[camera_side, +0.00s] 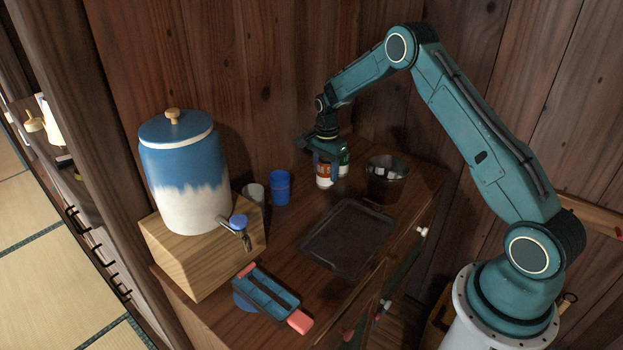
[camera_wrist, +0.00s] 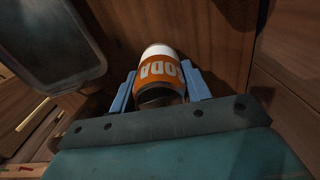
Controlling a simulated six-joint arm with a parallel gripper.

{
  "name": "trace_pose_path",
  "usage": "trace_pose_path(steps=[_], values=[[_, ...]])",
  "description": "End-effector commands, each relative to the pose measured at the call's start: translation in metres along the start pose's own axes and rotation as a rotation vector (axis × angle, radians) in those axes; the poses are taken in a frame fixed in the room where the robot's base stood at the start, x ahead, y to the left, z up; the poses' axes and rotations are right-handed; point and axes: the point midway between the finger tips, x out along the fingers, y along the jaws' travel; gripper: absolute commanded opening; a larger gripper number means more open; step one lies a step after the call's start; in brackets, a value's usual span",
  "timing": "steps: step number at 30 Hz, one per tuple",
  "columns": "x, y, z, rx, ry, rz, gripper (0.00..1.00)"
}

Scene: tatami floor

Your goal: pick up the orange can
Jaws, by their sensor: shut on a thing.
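The orange can (camera_wrist: 160,72) has a white band and the letters "ODA" in the wrist view. It also shows in the side view (camera_side: 323,172), standing on the wooden counter with its upper part partly covered by my gripper. My gripper (camera_wrist: 160,88) has one blue finger on each side of the can and is shut on it. In the side view my gripper (camera_side: 325,160) points down over the can. I cannot tell whether the can is clear of the counter.
A green-and-white can (camera_side: 343,160) stands close to the right of the orange can. A dark bucket (camera_side: 386,180) is further right. A dark tray (camera_side: 347,236) lies in front. A blue cup (camera_side: 280,187) and a large blue-and-white dispenser (camera_side: 184,170) are to the left.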

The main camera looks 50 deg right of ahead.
Motion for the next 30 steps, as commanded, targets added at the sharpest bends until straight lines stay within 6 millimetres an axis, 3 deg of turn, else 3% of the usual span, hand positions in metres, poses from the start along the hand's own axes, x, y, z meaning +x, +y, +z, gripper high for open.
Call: trace_pose_path(steps=[8,21,30], values=[[-0.037,-0.001,0.0,0.0,0.001,-0.005,0.19],[-0.13,-0.001,0.0,0.0,0.002,-0.006,0.19],[-0.177,-0.001,0.0,0.0,0.001,-0.004,0.19]])
